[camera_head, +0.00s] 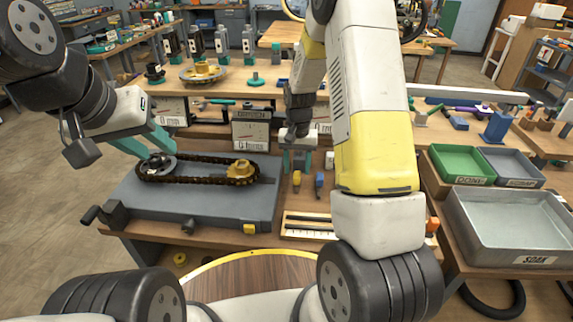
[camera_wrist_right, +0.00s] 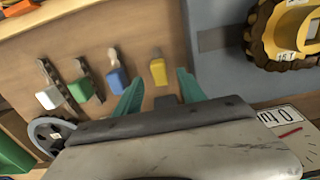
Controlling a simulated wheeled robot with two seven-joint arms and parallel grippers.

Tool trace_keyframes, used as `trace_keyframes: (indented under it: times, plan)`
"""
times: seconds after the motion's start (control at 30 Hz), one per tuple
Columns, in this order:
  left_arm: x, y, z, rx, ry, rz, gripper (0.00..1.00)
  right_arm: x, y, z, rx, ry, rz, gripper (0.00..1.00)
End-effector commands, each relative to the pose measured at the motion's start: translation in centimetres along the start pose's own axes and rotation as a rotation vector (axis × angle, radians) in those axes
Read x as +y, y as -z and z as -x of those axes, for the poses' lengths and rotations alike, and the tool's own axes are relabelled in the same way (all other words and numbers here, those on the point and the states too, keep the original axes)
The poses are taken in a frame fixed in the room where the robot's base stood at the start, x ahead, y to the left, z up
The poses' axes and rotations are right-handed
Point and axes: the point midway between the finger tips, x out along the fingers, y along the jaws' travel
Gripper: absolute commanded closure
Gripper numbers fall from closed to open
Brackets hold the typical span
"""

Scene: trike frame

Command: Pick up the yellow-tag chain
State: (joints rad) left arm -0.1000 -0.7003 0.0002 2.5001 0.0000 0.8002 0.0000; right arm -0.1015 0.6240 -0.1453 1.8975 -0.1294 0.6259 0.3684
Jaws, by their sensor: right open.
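The yellow-tag chain (camera_wrist_right: 158,70) lies on the wooden bench top; its yellow tag (camera_head: 296,181) shows just in front of my right gripper (camera_head: 299,160) in the head view. In the right wrist view my right gripper (camera_wrist_right: 160,92) is open, and the yellow tag lies just beyond and between its two teal fingertips, with nothing held. My left gripper (camera_head: 158,152) is at the left sprocket of the chain drive, its teal fingers apart on either side of the hub. Whether they press on it I cannot tell.
Beside the yellow tag lie chains with a blue tag (camera_wrist_right: 117,80), a green tag (camera_wrist_right: 81,89) and a white tag (camera_wrist_right: 48,98). The grey fixture (camera_head: 205,205) carries a looped chain and a yellow-hubbed sprocket (camera_head: 241,171). Trays, including a SOAK tray (camera_head: 490,255), stand at right.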

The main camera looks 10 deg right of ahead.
Motion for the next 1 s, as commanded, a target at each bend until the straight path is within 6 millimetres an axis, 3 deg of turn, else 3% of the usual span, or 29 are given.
trace_keyframes:
  times: [0.2, 0.5, 0.53, 0.77, 1.0]
  plan:
    - [0.0, 0.0, 0.0, 0.0, 0.0, 0.0, 0.64, -0.1, -0.2, -3.3, -0.003, -0.001, -0.001, 0.53]
    - [0.0, 0.0, 0.0, 0.0, 0.0, 0.0, 0.64, -0.1, -0.2, -3.9, -0.001, 0.0, 0.0, 0.53]
    - [0.0, 0.0, 0.0, 0.0, 0.0, 0.0, 0.64, -0.1, -0.2, -3.9, -0.001, 0.0, 0.0, 0.55]
    - [0.0, 0.0, 0.0, 0.0, 0.0, 0.0, 0.64, -0.1, -0.2, -3.9, -0.001, 0.0, 0.0, 1.0]
    - [0.0, 0.0, 0.0, 0.0, 0.0, 0.0, 0.64, -0.1, -0.1, -3.9, 0.0, 0.0, 0.0, 1.0]
